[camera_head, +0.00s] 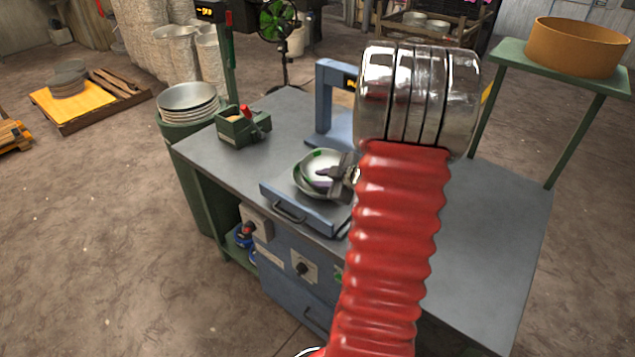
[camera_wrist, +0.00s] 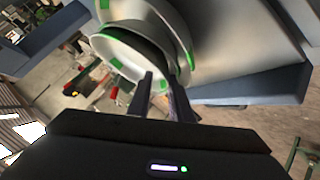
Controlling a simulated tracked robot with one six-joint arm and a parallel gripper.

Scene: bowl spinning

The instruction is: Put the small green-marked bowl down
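The small green-marked bowl (camera_head: 322,166) is silvery with green patches on its rim. It sits tilted inside or just over a larger metal bowl (camera_head: 299,184) on the blue-grey workbench unit. My gripper (camera_head: 338,174) is at the small bowl's right side, its fingers at the rim. In the wrist view, my gripper (camera_wrist: 162,78) has its two fingers on either side of the small bowl's rim (camera_wrist: 125,62), with a narrow gap filled by the rim. The larger bowl (camera_wrist: 186,40), also green-marked, lies behind it. Whether the two bowls touch is hard to tell.
The grey workbench (camera_head: 480,235) has free room to the right. A blue frame (camera_head: 327,100) stands behind the bowls, and a green box with a red knob (camera_head: 243,125) stands at the back left. Stacked metal bowls (camera_head: 187,99) are left of the bench.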

